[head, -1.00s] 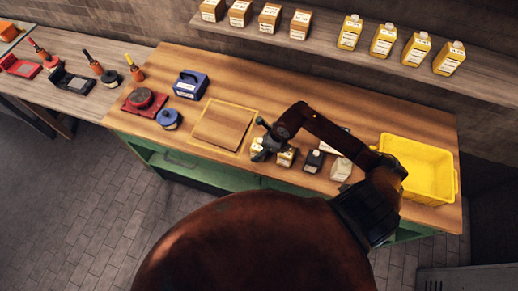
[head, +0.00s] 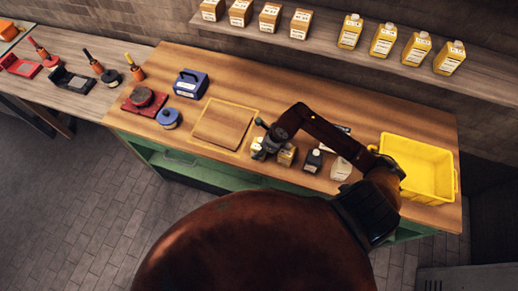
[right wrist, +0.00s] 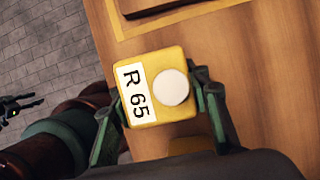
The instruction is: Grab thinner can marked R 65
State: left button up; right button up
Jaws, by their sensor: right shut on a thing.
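The yellow thinner can marked R 65 (right wrist: 155,95) shows from above in the right wrist view, with a white label and a round white cap. The fingers of my right gripper (right wrist: 158,98) are on its two opposite sides, shut on it. In the head view my right gripper (head: 264,150) is at the left end of the front row of containers and hides part of the can. A dark gripper, apparently my left one (right wrist: 20,106), shows at the left edge of the right wrist view; its jaw state is unclear.
A yellow bin (head: 418,168) is at the right. A yellow-outlined board (head: 224,125) lies left. More yellow cans (head: 383,40) stand on the shelf.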

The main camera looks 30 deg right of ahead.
jog(key=shift+c, duration=1.3)
jog(key=shift+r, duration=0.1)
